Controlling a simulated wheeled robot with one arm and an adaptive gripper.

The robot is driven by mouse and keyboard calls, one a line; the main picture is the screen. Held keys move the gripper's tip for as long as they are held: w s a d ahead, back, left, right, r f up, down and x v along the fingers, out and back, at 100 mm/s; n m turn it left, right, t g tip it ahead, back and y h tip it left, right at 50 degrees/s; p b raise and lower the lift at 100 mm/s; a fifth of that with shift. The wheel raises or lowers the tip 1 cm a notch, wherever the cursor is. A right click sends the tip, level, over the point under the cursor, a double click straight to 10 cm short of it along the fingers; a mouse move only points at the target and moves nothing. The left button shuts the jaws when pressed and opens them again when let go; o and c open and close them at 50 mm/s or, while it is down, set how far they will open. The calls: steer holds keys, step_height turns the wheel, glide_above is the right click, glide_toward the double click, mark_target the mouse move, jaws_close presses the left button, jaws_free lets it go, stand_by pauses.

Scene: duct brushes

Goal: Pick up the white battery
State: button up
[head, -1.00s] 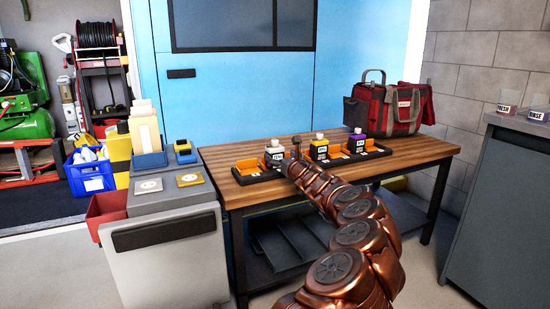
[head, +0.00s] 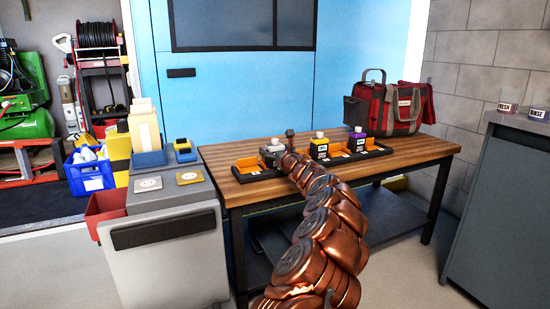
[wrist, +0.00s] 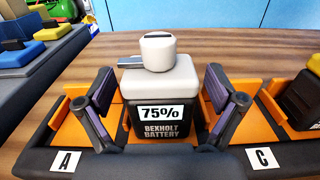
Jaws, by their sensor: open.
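The white battery (wrist: 160,88) has a white top with a round knob, a dark lower body and a label reading 75% BEXHOLT BATTERY. It stands upright in the tray between the slots marked A and C. In the head view the white battery (head: 272,150) is partly covered by my arm. My gripper (wrist: 160,92) is open in the wrist view, one finger on each side of the battery. Gaps seem to show between the fingers and the white top. In the head view the fingers are hard to make out.
The black tray (wrist: 62,161) has orange slots. Yellow (head: 319,148) and purple (head: 357,141) batteries stand to the right. A red bag (head: 400,108) is at the back right of the wooden table (head: 420,150). A grey cabinet (head: 170,240) stands to the left.

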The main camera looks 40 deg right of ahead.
steer(key=c, duration=1.6)
steer(key=shift+r, duration=0.1)
steer(key=shift+c, duration=0.2)
